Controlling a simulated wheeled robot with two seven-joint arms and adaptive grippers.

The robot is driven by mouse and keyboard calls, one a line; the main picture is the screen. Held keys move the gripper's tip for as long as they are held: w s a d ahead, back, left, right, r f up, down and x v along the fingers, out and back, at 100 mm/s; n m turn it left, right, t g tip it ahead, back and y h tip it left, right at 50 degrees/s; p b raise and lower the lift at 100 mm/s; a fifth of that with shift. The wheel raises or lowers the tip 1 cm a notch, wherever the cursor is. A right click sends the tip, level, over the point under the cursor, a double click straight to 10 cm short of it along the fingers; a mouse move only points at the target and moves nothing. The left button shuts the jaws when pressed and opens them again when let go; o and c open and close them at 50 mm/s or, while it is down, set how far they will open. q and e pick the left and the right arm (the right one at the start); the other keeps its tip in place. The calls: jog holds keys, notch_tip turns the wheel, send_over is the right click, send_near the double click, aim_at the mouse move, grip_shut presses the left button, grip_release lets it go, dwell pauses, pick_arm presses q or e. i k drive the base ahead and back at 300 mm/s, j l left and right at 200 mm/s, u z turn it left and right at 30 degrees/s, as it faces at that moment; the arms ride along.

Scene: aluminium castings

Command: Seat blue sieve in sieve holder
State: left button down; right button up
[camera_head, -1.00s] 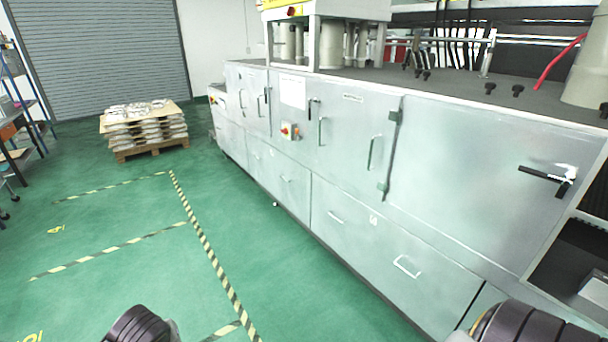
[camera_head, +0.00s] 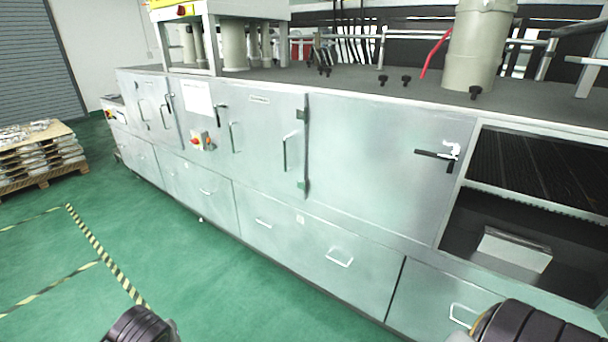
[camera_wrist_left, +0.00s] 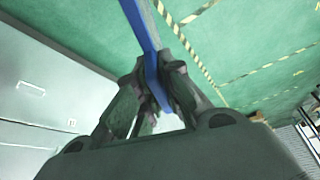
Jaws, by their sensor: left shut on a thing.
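In the left wrist view my left gripper (camera_wrist_left: 155,98) is shut on the blue sieve (camera_wrist_left: 146,30). Only a narrow blue strip with a grey side shows, running from the fingers up past the top of the picture. The sieve is held over the green floor, clear of the cabinets. The head view shows neither the sieve nor either gripper, only dark rounded parts of my arms at the bottom edge. I cannot make out a sieve holder in either view.
A long grey machine bench (camera_head: 250,147) with doors and drawers fills the middle. A black door handle (camera_head: 438,154) sticks out at right, beside an open bay with a metal block (camera_head: 515,252). A loaded pallet (camera_head: 38,155) stands at left. Green floor (camera_head: 190,260) in front is clear.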

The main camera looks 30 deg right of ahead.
aim_at(526, 253)
jog(key=i+l+z, duration=0.1)
jog(key=z, duration=0.4)
jog(key=i+l+z, duration=0.1)
jog(key=z, duration=0.35)
jog(key=i+l+z, duration=0.15)
jog(key=z, duration=0.35)
jog(key=i+l+z, duration=0.1)
jog(key=z, duration=0.4)
jog(key=i+z, duration=0.2)
jog(key=z, duration=0.3)
jog(key=i+j+z, duration=0.1)
jog(key=z, duration=0.35)
jog(key=i+j+z, duration=0.1)
jog(key=z, duration=0.4)
